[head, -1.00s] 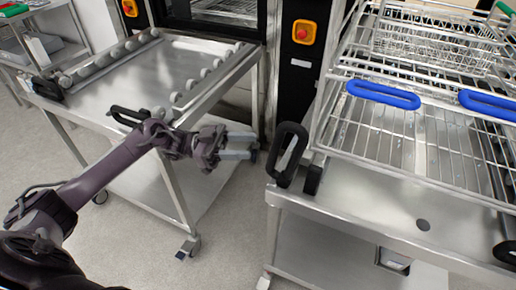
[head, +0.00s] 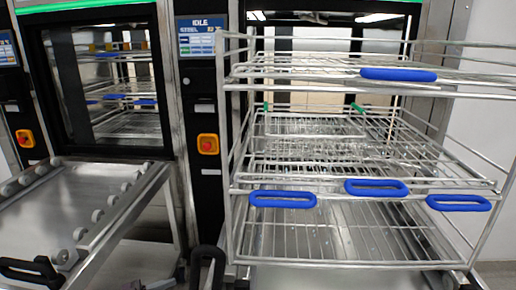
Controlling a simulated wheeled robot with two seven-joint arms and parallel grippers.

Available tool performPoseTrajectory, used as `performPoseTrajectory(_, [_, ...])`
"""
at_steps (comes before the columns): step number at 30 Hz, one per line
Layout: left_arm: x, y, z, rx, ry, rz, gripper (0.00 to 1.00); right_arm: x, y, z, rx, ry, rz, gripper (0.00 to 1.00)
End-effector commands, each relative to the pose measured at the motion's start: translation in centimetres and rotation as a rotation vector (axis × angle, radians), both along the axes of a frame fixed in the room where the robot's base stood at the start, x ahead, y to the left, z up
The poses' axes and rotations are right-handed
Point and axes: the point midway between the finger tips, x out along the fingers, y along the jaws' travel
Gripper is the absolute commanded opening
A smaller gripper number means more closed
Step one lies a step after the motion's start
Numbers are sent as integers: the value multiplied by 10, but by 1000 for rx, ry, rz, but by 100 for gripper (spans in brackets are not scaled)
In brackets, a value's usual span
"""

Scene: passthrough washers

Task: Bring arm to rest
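In the head view, a small light-grey piece at the bottom edge looks like the tip of my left gripper (head: 155,284), beside the roller-topped cart. The rest of that gripper and its arm are below the frame, so its opening cannot be told. I see nothing held there. My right gripper and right arm are not in view.
A wire rack (head: 365,192) with blue handles stands at the right, in front of a washer. A steel cart (head: 38,222) with rollers and a black handle (head: 31,270) stands at the left, before another washer (head: 103,88). A control panel (head: 201,37) reading IDLE is between the washers.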

Motion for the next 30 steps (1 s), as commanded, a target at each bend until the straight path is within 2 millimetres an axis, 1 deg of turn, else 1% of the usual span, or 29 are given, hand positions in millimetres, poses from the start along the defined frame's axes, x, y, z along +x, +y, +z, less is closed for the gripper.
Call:
performPoseTrajectory(1, [2,-3,-33,37,53,95,42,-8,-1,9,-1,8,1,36])
performPoseTrajectory(2, [3,-3,-57,71,82,155,42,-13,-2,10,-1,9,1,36])
performPoseTrajectory(3, [2,-1,-87,118,125,230,42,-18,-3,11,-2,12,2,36])
performPoseTrajectory(4, [-1,1,-111,154,161,283,42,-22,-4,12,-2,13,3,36])
performPoseTrajectory(5, [-6,2,-134,191,199,332,42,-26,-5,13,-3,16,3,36])
performPoseTrajectory(6, [-15,4,-163,240,253,392,42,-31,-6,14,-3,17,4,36])
performPoseTrajectory(8, [-34,7,-206,315,339,473,42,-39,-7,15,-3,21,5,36])
performPoseTrajectory(9, [-51,9,-232,363,399,519,42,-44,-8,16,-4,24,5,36])
performPoseTrajectory(11, [-79,11,-269,437,490,580,42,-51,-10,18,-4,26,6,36])
performPoseTrajectory(12, [-100,12,-292,485,553,615,42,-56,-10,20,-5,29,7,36])
performPoseTrajectory(14, [-136,12,-322,557,647,657,42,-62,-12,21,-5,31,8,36])
performPoseTrajectory(15, [-161,11,-340,603,710,681,42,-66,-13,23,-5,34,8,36])
performPoseTrajectory(17, [-201,9,-363,673,805,709,42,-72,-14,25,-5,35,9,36])
performPoseTrajectory(18, [-228,7,-377,717,867,722,42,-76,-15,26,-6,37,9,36])
performPoseTrajectory(19, [-249,5,-385,751,914,731,42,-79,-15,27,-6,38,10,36])
performPoseTrajectory(20, [-269,3,-393,784,958,738,42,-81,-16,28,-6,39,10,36])
performPoseTrajectory(21, [-296,0,-401,822,1015,744,42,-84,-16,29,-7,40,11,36])
performPoseTrajectory(23, [-332,-4,-410,876,1092,749,42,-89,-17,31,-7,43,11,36])
performPoseTrajectory(24, [-354,-7,-414,907,1136,750,42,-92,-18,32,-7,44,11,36])
performPoseTrajectory(27, [-395,-13,-420,968,1222,748,42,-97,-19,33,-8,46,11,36])
performPoseTrajectory(30, [-418,-17,-422,1002,1270,745,42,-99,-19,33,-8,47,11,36])
